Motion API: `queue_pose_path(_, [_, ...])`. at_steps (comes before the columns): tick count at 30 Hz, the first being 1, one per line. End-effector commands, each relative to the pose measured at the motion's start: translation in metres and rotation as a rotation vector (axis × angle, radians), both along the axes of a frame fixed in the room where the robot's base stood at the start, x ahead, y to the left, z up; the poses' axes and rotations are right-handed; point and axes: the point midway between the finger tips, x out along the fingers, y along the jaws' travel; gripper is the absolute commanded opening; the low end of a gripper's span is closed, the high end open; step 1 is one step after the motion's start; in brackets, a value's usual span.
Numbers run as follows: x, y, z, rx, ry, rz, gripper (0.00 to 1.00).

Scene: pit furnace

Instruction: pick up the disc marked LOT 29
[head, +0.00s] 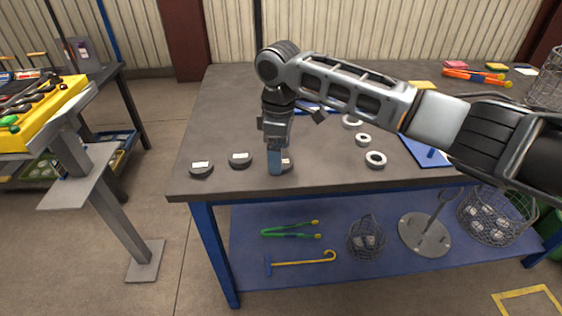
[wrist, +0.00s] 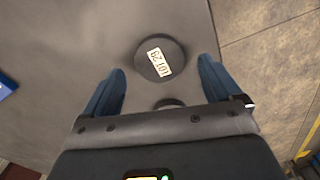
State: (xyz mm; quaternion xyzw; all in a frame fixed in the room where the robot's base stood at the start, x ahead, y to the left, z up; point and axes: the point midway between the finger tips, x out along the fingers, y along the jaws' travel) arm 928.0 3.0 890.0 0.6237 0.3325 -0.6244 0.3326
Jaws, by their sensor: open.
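The disc marked LOT 29 (wrist: 153,47) is dark and round with a white label, lying flat in the wrist view. The label reads LOT 29. My gripper (wrist: 161,70) is open, with one blue finger on each side of the disc's near part; no contact shows. In the head view, my gripper (head: 277,161) points down near the table's front edge. A disc (head: 289,164) there, partly hidden behind a finger, appears to be the same one. I cannot tell the exact height of the fingertips above the table.
A second dark disc (wrist: 168,103) is mostly hidden by my gripper in the wrist view. Two dark discs, one at far left (head: 201,169) and one nearer (head: 240,159), lie left of my gripper. The table's front edge (head: 330,190) is close.

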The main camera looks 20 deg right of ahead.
Motion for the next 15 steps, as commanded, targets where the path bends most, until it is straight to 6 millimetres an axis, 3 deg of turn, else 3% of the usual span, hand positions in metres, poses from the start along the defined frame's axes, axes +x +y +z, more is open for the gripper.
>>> queue_pose_path(4, [0.000, 0.000, -0.015, -0.001, 0.001, -0.001, 0.92])
queue_pose_path(12, [0.000, 0.000, -0.017, 0.000, 0.000, 0.000, 0.92])
queue_pose_path(15, [0.000, 0.000, -0.017, 0.000, 0.000, 0.000, 0.82])
